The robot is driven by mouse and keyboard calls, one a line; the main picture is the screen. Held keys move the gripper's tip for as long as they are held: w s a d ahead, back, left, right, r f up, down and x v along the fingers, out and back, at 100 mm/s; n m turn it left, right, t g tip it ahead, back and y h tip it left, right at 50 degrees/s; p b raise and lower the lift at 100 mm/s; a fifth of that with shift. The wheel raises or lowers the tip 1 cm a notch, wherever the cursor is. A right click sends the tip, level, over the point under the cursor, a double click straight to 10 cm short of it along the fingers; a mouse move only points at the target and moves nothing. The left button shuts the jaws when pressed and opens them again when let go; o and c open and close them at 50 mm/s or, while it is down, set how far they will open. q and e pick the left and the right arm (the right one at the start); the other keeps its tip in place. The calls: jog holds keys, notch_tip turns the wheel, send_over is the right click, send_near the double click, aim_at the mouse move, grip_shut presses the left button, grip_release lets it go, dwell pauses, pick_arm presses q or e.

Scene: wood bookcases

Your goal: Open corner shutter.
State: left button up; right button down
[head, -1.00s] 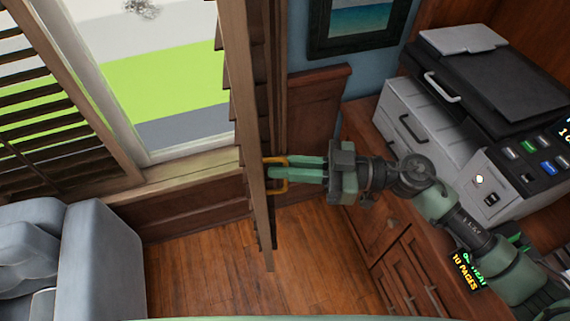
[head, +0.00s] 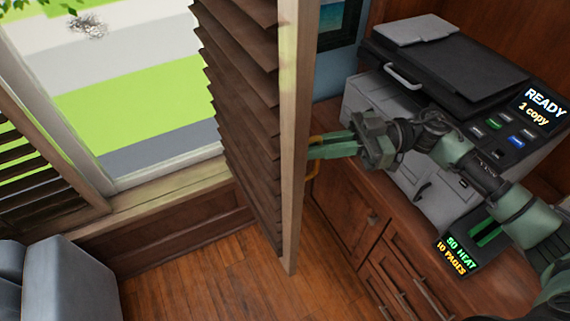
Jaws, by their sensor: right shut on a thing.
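The corner shutter (head: 245,110) is a brown louvered wood panel in the middle of the head view. It stands swung out from the window, its pale edge towards me and its slats facing left. A yellow handle (head: 313,172) sits on the right side of its edge. My right gripper (head: 322,149) reaches in from the right and is shut on this handle; the shutter's edge partly hides the fingertips. My left gripper is not in view.
A grey and black printer (head: 440,85) stands on a wood cabinet (head: 350,205) at the right, close to my right arm. A grey sofa (head: 75,280) is at lower left. Another louvered shutter (head: 35,165) stands at the left. The wood floor (head: 225,290) below is clear.

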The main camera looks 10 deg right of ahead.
jog(key=shift+w+d+f, duration=0.1)
jog(key=shift+w+d, duration=0.05)
jog(key=shift+d, duration=0.35)
jog(key=c, duration=1.5)
grip_release()
jog(key=d+b, duration=0.1)
jog(key=d, duration=0.3)
jog(key=d+b, duration=0.2)
jog(key=d, duration=0.1)
jog(key=shift+w+d, duration=0.2)
jog(key=shift+d, duration=0.2)
